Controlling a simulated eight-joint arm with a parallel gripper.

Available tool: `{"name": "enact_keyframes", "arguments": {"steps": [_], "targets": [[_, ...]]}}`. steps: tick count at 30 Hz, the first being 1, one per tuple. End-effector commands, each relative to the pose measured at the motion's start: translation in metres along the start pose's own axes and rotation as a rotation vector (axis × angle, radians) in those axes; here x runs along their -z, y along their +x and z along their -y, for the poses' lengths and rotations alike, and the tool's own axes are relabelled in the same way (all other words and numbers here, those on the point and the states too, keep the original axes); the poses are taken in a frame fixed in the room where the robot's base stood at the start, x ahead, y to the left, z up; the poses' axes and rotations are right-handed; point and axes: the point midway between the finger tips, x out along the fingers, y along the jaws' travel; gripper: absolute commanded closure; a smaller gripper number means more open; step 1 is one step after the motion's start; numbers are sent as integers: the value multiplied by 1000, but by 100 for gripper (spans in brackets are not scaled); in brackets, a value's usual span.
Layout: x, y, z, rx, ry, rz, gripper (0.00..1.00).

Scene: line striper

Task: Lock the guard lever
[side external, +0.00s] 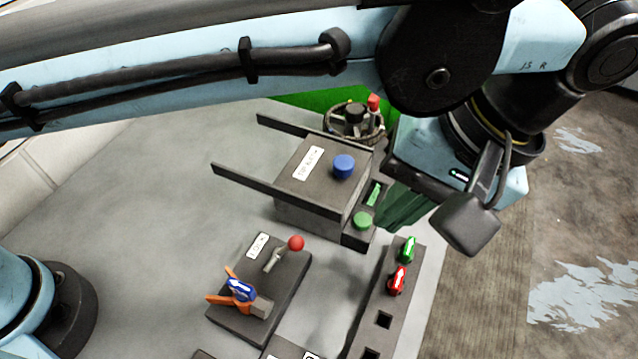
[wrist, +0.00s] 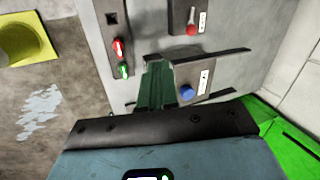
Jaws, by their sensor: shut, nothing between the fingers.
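A small lever with a red ball knob (side external: 296,243) stands tilted on a dark base plate (side external: 285,297) with a white label. The red knob also shows near the top of the wrist view (wrist: 191,30). On the same plate sits an orange forked piece (side external: 219,300) with a blue part (side external: 240,289) on it. The label is too small to read surely, so I cannot tell if this is the guard lever. My gripper (side external: 386,222), with green fingers, is shut and empty beside the grey box, apart from the lever. The fingers also show in the wrist view (wrist: 157,62).
A grey box (side external: 310,185) with two dark rails, a blue knob (side external: 344,167) and a green button (side external: 362,220) stands between my gripper and the lever plate. A dark strip (side external: 408,318) with square holes holds a green piece (side external: 408,250) and a red piece (side external: 397,281).

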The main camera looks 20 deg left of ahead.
Motion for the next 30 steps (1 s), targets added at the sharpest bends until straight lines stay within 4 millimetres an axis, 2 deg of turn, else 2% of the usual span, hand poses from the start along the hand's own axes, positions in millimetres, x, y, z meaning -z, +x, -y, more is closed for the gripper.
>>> {"name": "enact_keyframes", "arguments": {"steps": [8, 23, 30], "targets": [[0, 24, 0, 0, 0, 0, 100], [0, 97, 0, 0, -1, 0, 100], [0, 110, 26, 0, 0, 0, 100]]}}
